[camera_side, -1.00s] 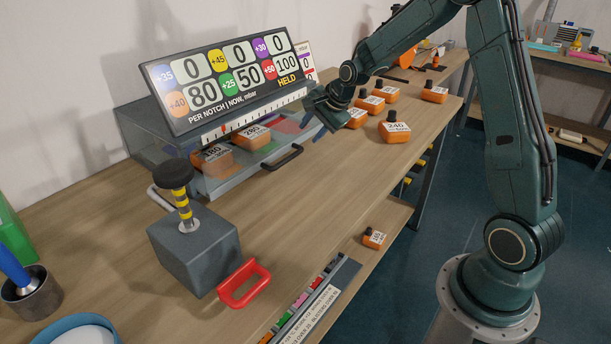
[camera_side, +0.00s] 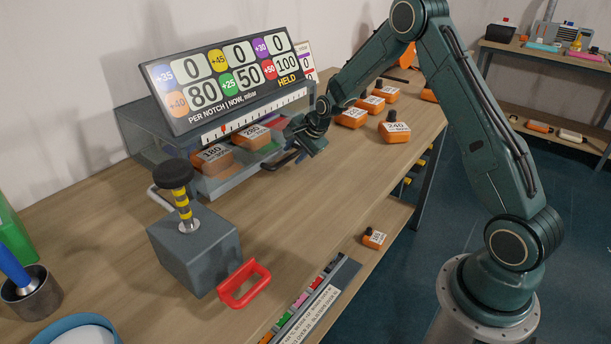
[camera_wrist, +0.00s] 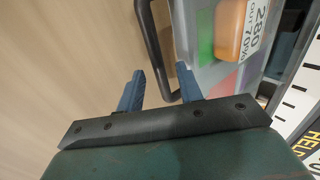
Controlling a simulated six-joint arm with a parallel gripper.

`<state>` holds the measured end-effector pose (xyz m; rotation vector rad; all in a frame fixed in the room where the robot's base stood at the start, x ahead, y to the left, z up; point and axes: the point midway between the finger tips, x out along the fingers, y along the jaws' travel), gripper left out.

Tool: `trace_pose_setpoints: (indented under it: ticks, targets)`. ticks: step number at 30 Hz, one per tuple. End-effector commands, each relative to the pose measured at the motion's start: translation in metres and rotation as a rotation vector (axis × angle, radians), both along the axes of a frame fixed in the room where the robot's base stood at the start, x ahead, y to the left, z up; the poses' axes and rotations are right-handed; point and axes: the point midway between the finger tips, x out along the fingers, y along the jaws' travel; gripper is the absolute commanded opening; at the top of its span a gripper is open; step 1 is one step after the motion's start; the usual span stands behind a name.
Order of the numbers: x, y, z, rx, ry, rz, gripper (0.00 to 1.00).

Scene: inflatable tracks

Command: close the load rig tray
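The load rig tray (camera_side: 219,186) is pulled out at the front of the rig, below the display board. A black handle (camera_side: 275,165) sticks out from its front; it also shows in the wrist view (camera_wrist: 152,42). The tray carries an orange 180 weight (camera_side: 213,160) and an orange 280 weight (camera_side: 252,137). The 280 weight also shows in the wrist view (camera_wrist: 229,28). My gripper (camera_side: 299,154) is at the handle's far end. In the wrist view its blue fingers (camera_wrist: 158,70) are apart, with the handle's end seen between them. Contact cannot be told.
The display board (camera_side: 230,82) overhangs the tray. A grey box with a black knob (camera_side: 195,250) and red handle stands nearer on the bench. Several orange weights (camera_side: 396,128) stand to the right. The bench in front of the handle is clear.

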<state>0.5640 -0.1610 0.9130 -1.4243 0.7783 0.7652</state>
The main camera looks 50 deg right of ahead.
Motion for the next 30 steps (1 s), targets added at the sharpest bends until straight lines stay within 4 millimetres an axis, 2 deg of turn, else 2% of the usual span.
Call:
trace_pose_setpoints:
  ticks: [12, 17, 18, 25, 30]
  targets:
    - [0.002, 0.000, -0.004, 0.000, 0.000, 0.000, 0.34]
    - [0.002, 0.000, -0.004, 0.000, 0.000, 0.000, 0.03]
    - [0.002, 0.000, -0.004, 0.000, 0.000, 0.000, 0.00]
    - [0.003, 0.000, -0.004, 0.000, 0.000, 0.000, 0.00]
    - [0.014, -0.001, -0.003, -0.001, -0.002, 0.000, 0.00]
